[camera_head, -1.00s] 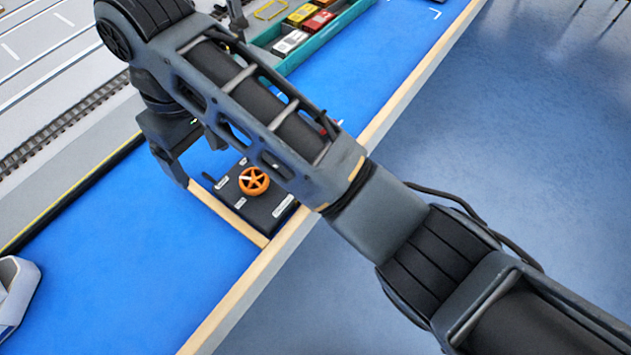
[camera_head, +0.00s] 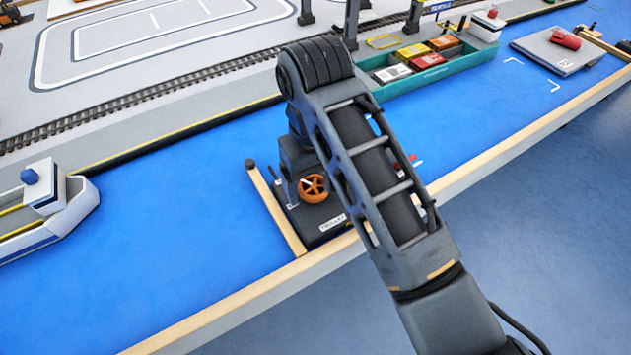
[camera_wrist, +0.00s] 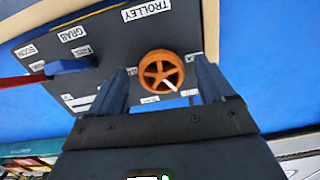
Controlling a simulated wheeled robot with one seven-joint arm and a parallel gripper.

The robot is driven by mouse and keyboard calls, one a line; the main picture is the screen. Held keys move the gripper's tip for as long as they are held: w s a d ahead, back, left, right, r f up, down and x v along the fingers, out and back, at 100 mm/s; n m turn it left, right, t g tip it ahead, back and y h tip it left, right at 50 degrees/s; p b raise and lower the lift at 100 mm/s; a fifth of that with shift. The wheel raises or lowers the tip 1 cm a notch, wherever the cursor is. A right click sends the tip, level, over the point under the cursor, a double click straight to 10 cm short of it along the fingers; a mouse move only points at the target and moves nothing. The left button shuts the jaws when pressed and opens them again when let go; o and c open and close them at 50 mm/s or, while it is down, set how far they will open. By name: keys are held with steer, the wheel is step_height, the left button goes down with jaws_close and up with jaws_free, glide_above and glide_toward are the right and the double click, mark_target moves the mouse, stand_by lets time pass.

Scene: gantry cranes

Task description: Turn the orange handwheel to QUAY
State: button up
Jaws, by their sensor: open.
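The orange handwheel (camera_head: 313,188) sits on a dark control panel (camera_head: 318,232) on the blue surface. In the wrist view the handwheel (camera_wrist: 161,70) lies between and beyond the fingertips of my gripper (camera_wrist: 162,76), which is open. I see no finger touching the wheel. A white mark shows on the wheel's lower right part. Small white labels lie around it, too small to read, so I cannot tell which is QUAY. A larger label reads TROLLEY. In the head view my arm hides the gripper tips and the panel's right part.
In the wrist view a blue block (camera_wrist: 70,66) with a red bar stands left of the wheel, near a GRAB label. A wooden strip (camera_head: 275,212) edges the panel's left. A teal container tray (camera_head: 430,76) and a white boat (camera_head: 45,210) stand farther off.

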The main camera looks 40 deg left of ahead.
steer(key=shift+f, duration=0.1)
steer(key=shift+c, duration=0.5)
steer(key=c, duration=1)
steer(key=shift+o, duration=0.2)
